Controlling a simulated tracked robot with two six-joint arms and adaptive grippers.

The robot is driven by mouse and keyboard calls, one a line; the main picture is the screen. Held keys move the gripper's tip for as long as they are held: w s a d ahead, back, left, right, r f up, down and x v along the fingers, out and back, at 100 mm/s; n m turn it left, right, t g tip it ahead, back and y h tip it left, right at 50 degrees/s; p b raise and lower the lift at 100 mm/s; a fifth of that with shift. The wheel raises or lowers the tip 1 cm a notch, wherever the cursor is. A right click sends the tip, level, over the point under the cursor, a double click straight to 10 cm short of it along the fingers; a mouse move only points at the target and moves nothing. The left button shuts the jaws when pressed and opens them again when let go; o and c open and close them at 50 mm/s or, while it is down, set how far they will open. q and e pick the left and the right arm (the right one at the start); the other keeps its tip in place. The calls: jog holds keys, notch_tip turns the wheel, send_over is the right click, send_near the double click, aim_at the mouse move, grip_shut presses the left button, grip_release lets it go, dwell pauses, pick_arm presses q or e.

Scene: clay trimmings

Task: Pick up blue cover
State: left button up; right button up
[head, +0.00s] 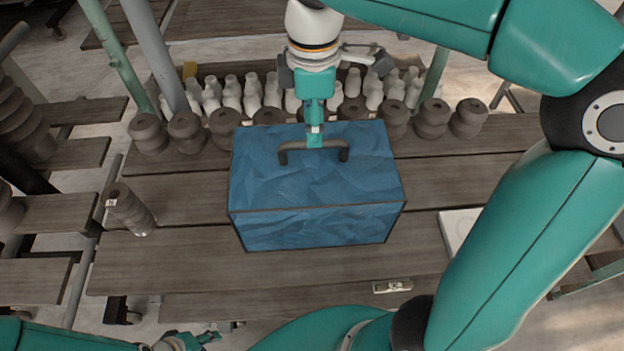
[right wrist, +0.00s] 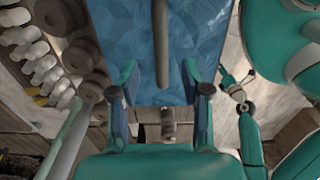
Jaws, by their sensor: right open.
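The blue cover (head: 315,190) is a crinkled blue box-shaped cover standing on the slatted wooden table. A dark bar handle (head: 344,154) sits on its top. My right gripper (head: 315,140) is at the middle of the handle, pointing down. In the right wrist view, the blue cover (right wrist: 205,30) fills the top and the handle (right wrist: 161,45) runs between the two spread fingers of my right gripper (right wrist: 160,78). The gripper is open, and I cannot tell whether a finger touches the bar. My left gripper (head: 182,343) is partly cut off at the bottom edge, away from the cover; its jaws are unclear.
Several dark clay pots (head: 185,132) and small white pieces (head: 232,92) line the table behind the cover. A white slab (head: 455,228) lies at right. The table in front of the cover is mostly clear.

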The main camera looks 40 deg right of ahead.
aim_at(313, 180)
jog(key=shift+f, duration=2.8)
grip_shut()
